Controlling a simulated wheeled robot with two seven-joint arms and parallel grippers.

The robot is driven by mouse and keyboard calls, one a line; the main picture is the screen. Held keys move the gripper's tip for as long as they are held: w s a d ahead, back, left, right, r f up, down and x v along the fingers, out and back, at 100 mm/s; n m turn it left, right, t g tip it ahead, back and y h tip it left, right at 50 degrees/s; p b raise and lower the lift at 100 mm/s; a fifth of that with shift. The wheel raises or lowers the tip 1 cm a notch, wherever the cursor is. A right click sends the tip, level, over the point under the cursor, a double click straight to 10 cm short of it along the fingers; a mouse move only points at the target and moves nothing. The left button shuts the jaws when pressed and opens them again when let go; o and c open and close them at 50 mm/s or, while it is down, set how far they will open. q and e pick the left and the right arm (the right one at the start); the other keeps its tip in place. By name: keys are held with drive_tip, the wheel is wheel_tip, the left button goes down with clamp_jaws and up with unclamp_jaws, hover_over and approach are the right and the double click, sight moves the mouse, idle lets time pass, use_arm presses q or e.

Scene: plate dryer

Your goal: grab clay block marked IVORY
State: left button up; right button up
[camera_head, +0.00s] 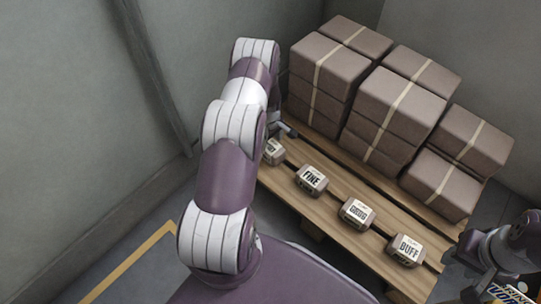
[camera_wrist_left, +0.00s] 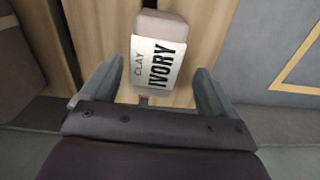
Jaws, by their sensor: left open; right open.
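The clay block marked IVORY (camera_wrist_left: 158,62) lies on the wooden pallet, label toward the camera in the left wrist view. In the head view the IVORY block (camera_head: 273,152) is mostly hidden behind my left arm, at the left end of a row of blocks. My left gripper (camera_wrist_left: 157,75) is open, with a finger on each side of the block's near part and gaps visible on both sides. In the head view only a bit of the left gripper (camera_head: 284,130) shows beside the block. My right gripper (camera_head: 472,258) is at the lower right, away from the block; its fingers are unclear.
Blocks marked FINE (camera_head: 311,181), GROG (camera_head: 356,213) and BUFF (camera_head: 405,250) lie along the front of the pallet (camera_head: 335,217). Stacks of strapped brown packages (camera_head: 395,105) stand behind them. Walls rise at left and back. A colourful printed item (camera_head: 515,295) is at the bottom right.

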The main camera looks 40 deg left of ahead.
sight(270, 145)
use_arm(q)
drive_tip(key=f+b, duration=0.1)
drive_tip(key=f, duration=0.1)
drive_tip(key=f+b, duration=0.1)
drive_tip(key=b, duration=0.1)
drive_tip(key=f+b, duration=0.1)
drive_tip(key=f, duration=0.1)
drive_tip(key=shift+w+f+b, duration=0.3)
drive_tip(key=shift+w, duration=0.05)
drive_tip(key=shift+r, duration=0.2)
drive_tip(key=c, duration=1.6)
